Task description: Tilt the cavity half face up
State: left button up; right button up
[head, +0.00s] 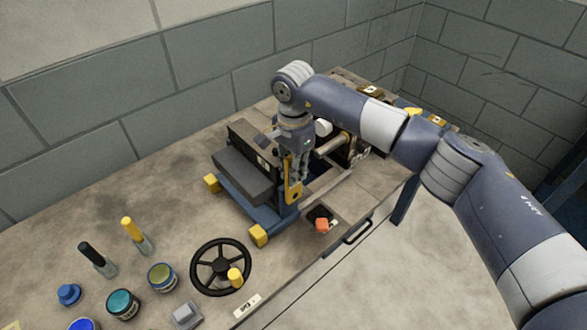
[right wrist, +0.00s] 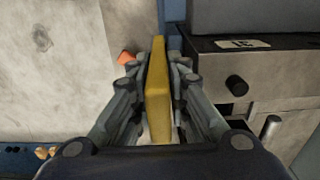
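A dark grey block (head: 243,175), which looks like the cavity half, lies in a blue tilting frame (head: 262,208) with yellow feet on the bench. Part of a grey block (right wrist: 255,15) shows at the top right of the right wrist view. A yellow lever (head: 293,193) stands upright at the frame's right side. My right gripper (head: 297,172) reaches down onto this lever from above. In the right wrist view the lever (right wrist: 158,90) lies between the fingers, which look closed against both its sides. My left gripper is not in view.
Mould parts with a guide pillar (head: 332,144) stand right of the frame, under my right arm. A black handwheel (head: 205,281) and an orange button (head: 322,225) are nearer. Jars (head: 122,304) and brushes (head: 92,256) stand at the front left. The back-left bench top is clear.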

aim_at(286, 187)
grip_shut()
jog(key=s+a+t+h+b, duration=0.1)
jog(key=h+b, duration=0.1)
jog(key=b, duration=0.1)
jog(key=s+a+f+t+h+b, duration=0.1)
jog(key=a+t+b, duration=0.1)
jog(key=b, duration=0.1)
jog(key=shift+s+f+h, duration=0.1)
jog(key=shift+s+h, duration=0.05)
jog(key=shift+h, duration=0.25)
pick_arm(q)
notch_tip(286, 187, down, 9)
jog(key=b, duration=0.3)
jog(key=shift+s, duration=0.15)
pick_arm(e)
jog(key=shift+s+a+f+t+h, duration=0.25)
jog(key=shift+s+a+t+h, duration=0.35)
jog(key=shift+h, duration=0.3)
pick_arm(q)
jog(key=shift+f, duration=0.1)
pick_arm(e)
jog(key=shift+w, duration=0.1)
jog(key=shift+o, duration=2.1)
grip_release()
jog(key=shift+a, duration=0.1)
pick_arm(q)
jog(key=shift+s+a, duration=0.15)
pick_arm(e)
jog(key=shift+r, duration=0.15)
